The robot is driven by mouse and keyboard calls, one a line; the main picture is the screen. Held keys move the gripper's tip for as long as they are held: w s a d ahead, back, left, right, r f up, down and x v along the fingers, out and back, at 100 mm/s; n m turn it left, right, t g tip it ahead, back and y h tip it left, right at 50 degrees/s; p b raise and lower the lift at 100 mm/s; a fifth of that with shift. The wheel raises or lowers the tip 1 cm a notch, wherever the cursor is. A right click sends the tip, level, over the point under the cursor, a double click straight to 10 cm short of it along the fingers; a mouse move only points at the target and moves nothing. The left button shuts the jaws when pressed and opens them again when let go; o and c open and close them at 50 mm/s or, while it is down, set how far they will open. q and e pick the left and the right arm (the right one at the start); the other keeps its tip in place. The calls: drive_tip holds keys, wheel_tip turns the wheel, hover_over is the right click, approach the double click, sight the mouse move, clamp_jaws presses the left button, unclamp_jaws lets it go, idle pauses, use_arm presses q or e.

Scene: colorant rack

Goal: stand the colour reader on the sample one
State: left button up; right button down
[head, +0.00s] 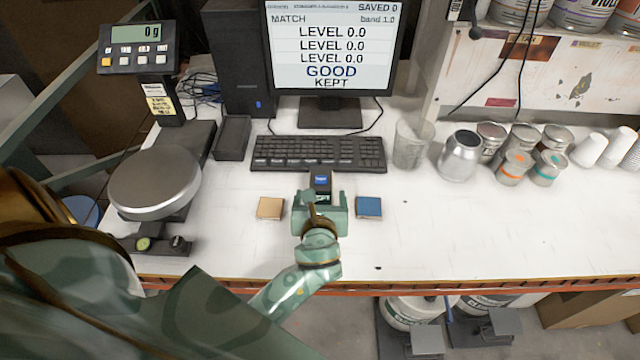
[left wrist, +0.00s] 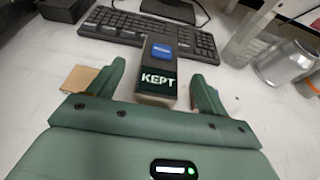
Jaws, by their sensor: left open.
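The colour reader (head: 320,181) is a small dark block with a blue button, upright on the white bench in front of the keyboard. In the left wrist view the reader (left wrist: 157,68) shows "KEPT" on its face. My left gripper (head: 320,197) is open, with one finger on each side of the reader; in the left wrist view the gripper (left wrist: 158,72) shows gaps beside it. A tan sample (head: 271,208) lies left of the gripper, and a blue sample (head: 369,207) lies right of it. What is under the reader is hidden. My right gripper is out of view.
A monitor (head: 333,45) reads "GOOD" and "KEPT" behind the keyboard (head: 318,153). A scale (head: 155,182) stands at left, reading 0 g. A clear beaker (head: 412,143), a metal can (head: 460,156), several tins and white cups stand at right. The front right bench is clear.

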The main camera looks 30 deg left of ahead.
use_arm(q)
drive_tip(key=p+v, duration=0.2)
drive_tip(key=v, duration=0.5)
drive_tip(key=shift+s+d+r+p, duration=0.15)
drive_tip(key=shift+s+d+p, duration=0.1)
drive_tip(key=shift+p, duration=0.15)
